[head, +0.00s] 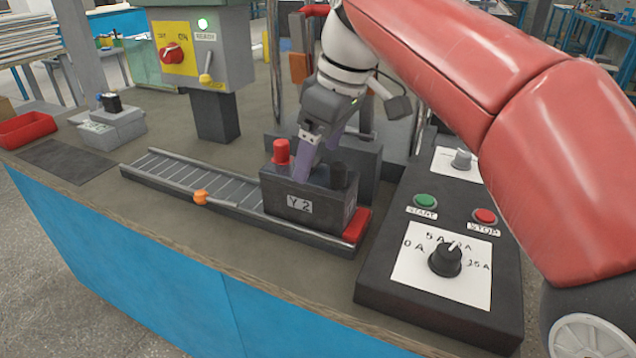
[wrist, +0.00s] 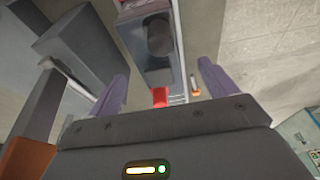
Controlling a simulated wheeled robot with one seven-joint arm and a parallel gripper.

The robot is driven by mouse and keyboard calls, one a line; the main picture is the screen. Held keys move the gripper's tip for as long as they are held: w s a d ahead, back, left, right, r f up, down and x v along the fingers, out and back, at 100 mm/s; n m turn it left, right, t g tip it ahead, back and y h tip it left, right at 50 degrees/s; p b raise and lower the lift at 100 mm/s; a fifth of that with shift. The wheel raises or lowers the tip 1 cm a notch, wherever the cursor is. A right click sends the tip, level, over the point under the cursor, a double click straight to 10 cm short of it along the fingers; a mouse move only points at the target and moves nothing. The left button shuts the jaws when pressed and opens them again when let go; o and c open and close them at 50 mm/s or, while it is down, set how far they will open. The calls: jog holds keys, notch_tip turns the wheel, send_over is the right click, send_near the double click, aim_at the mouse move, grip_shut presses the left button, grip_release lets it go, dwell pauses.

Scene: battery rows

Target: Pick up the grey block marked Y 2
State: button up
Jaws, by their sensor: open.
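The grey block marked Y 2 (head: 308,205) sits upright at the right end of a roller track, with a red post (head: 281,151) and a black post (head: 338,175) on top. My gripper (head: 318,160) is open just above the block, its purple fingers coming down between the two posts. The near finger overlaps the block's top, so contact cannot be told. In the wrist view the block (wrist: 140,45) shows between the spread fingers of my gripper (wrist: 163,70). Nothing is held.
The roller track (head: 185,175) runs left from the block, with an orange piece (head: 201,196) on its near rail and a red stop (head: 356,226) at its right end. A control panel (head: 380,275) stands close on the right. A grey switch box (head: 203,45) stands behind left.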

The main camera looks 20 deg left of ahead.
aim_at(309, 189)
jog(key=x, duration=0.2)
jog(key=b+x, duration=0.1)
jog(key=x, duration=0.5)
jog(key=shift+w+a+r, duration=0.1)
jog(key=shift+w+a, duration=0.05)
jog(key=shift+a, duration=0.15)
grip_shut()
jog(key=shift+r, duration=0.2)
